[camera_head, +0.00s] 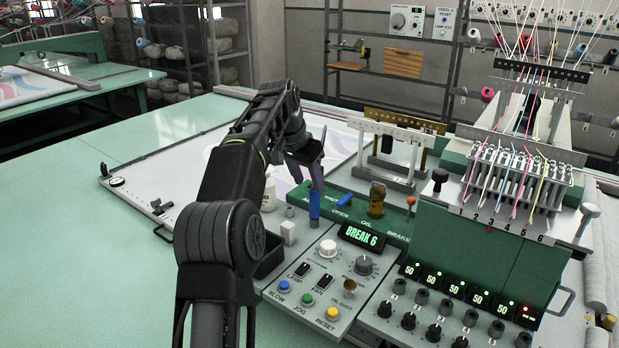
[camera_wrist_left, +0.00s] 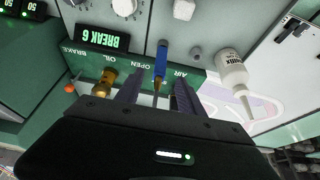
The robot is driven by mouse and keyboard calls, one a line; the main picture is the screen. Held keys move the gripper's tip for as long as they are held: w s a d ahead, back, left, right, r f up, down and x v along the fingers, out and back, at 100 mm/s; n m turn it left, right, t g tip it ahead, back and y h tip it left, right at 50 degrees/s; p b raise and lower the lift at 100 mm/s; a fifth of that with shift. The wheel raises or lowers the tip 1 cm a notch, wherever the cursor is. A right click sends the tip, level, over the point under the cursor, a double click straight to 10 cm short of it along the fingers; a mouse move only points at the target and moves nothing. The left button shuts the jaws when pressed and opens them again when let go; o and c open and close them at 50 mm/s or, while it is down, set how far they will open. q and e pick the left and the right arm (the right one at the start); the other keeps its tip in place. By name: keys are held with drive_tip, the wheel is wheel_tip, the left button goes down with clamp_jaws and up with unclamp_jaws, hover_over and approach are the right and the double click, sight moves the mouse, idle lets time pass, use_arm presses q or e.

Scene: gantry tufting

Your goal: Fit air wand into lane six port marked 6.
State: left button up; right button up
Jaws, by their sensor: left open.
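The air wand (camera_head: 314,206), a blue upright handle, stands by the AIR mark at the front of the green panel. In the left wrist view the blue wand (camera_wrist_left: 161,60) has a thin brass-coloured end pointing toward me. My left gripper (camera_head: 315,168) is open above it; in the wrist view its fingers (camera_wrist_left: 155,95) lie on either side of that end, with gaps visible. Contact cannot be told. The lane mark 6 (camera_head: 540,239) is at the right end of the numbered row on the tufting head; its port is too small to make out. My right gripper is out of view.
A white bottle (camera_wrist_left: 232,72) is close by in the wrist view. The display (camera_head: 361,238) reads BREAK 6. Knobs and buttons fill the console front.

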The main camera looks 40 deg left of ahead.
sight(312, 191)
use_arm(q)
drive_tip(key=shift+p+x, duration=0.35)
drive_tip(key=shift+x, duration=3.6)
clamp_jaws()
drive_tip(key=c, duration=0.7)
unclamp_jaws()
clamp_jaws()
drive_tip(key=shift+r, duration=0.2)
